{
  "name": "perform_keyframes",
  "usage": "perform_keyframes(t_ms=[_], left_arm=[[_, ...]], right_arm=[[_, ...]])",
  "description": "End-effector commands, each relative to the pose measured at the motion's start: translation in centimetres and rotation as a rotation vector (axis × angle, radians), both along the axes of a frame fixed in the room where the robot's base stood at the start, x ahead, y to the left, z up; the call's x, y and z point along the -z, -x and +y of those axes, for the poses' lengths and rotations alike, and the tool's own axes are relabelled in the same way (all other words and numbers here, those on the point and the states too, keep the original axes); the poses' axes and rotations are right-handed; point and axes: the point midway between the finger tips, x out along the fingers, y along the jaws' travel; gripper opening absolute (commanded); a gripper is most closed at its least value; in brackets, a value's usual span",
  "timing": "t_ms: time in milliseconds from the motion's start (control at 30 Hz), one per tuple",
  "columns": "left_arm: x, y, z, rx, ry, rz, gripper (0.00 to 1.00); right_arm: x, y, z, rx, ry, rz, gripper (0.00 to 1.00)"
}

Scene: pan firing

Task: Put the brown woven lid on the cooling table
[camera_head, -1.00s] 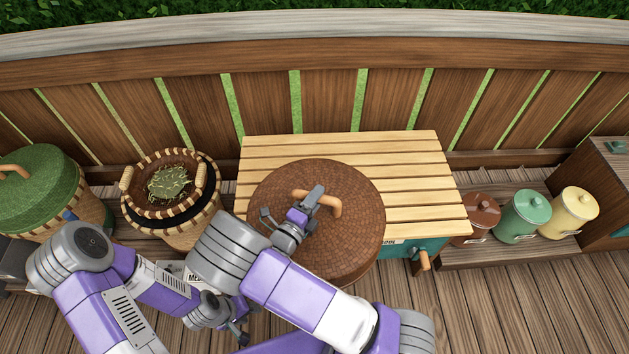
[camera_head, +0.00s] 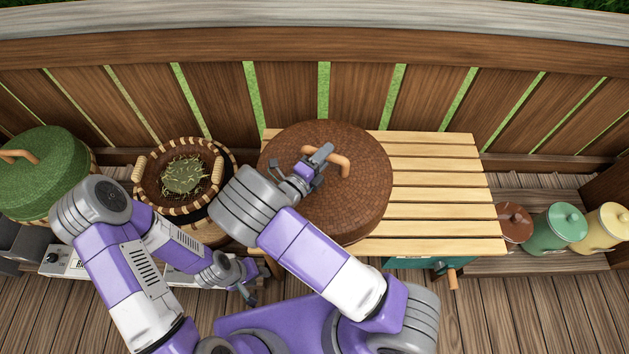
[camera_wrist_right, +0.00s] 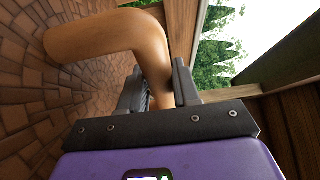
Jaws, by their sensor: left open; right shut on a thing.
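The brown woven lid (camera_head: 350,205) is a large round disc with a tan wooden handle (camera_head: 345,166). My right gripper (camera_head: 318,165) is shut on that handle; the right wrist view shows the handle (camera_wrist_right: 110,35) between the fingers (camera_wrist_right: 158,88). The lid covers the left part of the slatted cooling table (camera_head: 445,190) in the head view. I cannot tell whether it touches the slats. My left gripper (camera_head: 245,279) is open and empty, low in front of the baskets.
A woven basket (camera_head: 150,205) holding greenish leafy matter stands left of the table. A green-lidded basket (camera_head: 45,175) is at far left. Brown, green and yellow canisters (camera_head: 560,228) stand at the right. The right part of the table is clear. A wooden fence runs behind.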

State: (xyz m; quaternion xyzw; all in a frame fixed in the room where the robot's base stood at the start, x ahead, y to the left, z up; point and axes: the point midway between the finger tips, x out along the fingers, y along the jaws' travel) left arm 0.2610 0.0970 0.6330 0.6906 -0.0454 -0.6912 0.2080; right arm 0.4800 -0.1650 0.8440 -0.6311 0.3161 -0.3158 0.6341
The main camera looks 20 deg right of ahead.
Motion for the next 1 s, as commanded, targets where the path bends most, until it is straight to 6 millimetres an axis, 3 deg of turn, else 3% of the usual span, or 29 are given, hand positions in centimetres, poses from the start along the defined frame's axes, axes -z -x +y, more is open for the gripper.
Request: perform_keyframes(t_ms=[200, 433, 733, 1000], left_arm=[[0.9, 0.0, 0.0, 0.0, 0.0, 0.001, 0.43], [1.3, 0.0, 0.0, 0.0, 0.0, 0.0, 0.43], [3.5, 0.0, 0.0, 0.0, 0.0, 0.0, 0.43], [4.6, 0.0, 0.0, 0.0, 0.0, 0.0, 0.43]], right_arm=[[-1.0, -4.7, 0.6, 0.026, -0.004, -0.009, 0.0], [-1.5, -6.8, 0.7, 0.035, 0.0, -0.005, 0.0], [3.6, -6.8, 0.7, 0.036, 0.001, -0.002, 0.0], [6.5, -6.8, 0.8, 0.035, 0.0, -0.003, 0.0]])
